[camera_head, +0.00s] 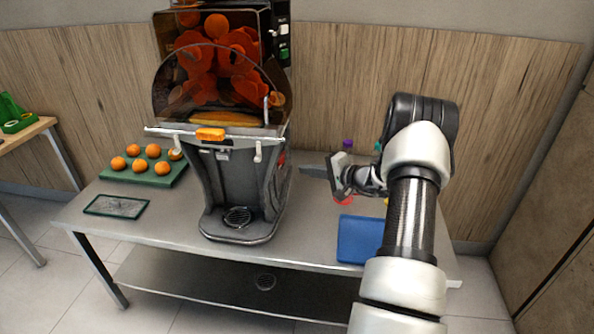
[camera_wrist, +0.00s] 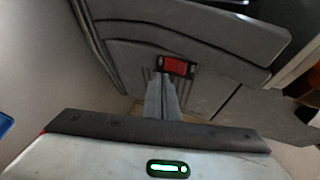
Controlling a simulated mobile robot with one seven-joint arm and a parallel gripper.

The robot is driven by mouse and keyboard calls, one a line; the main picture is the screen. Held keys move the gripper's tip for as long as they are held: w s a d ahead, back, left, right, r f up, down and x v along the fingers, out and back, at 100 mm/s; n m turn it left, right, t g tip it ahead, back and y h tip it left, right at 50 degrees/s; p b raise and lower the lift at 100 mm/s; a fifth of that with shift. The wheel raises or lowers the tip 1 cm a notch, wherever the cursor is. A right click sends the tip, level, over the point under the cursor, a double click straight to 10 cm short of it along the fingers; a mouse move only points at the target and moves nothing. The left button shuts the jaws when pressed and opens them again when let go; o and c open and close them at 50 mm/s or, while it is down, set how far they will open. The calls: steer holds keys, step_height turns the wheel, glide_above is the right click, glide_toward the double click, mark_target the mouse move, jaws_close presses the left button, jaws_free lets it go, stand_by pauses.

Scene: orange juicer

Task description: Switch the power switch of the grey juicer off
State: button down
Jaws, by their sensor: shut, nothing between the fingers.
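The grey juicer (camera_head: 240,185) stands upright in the middle of the metal table, with orange parts behind its clear round cover. Its side, facing my gripper, fills much of the wrist view (camera_wrist: 200,35). The red power switch (camera_wrist: 176,66) sits in a dark frame on that side. A small red patch on the juicer's right side shows in the head view (camera_head: 281,158). My gripper (camera_head: 303,171) is right of the juicer, pointing left at it. In the wrist view its closed, empty fingers (camera_wrist: 164,82) end just below the switch. Contact and the switch's position cannot be told.
A green tray (camera_head: 178,178) of several oranges and a dark glass panel (camera_head: 115,206) lie left of the juicer. A blue board (camera_head: 358,240) lies at the front right. A purple-capped item (camera_head: 347,144) and a red ring (camera_head: 343,201) are near my gripper.

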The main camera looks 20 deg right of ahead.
steer(key=s+d, duration=0.3)
steer(key=s, duration=0.2)
steer(key=shift+s, duration=0.4)
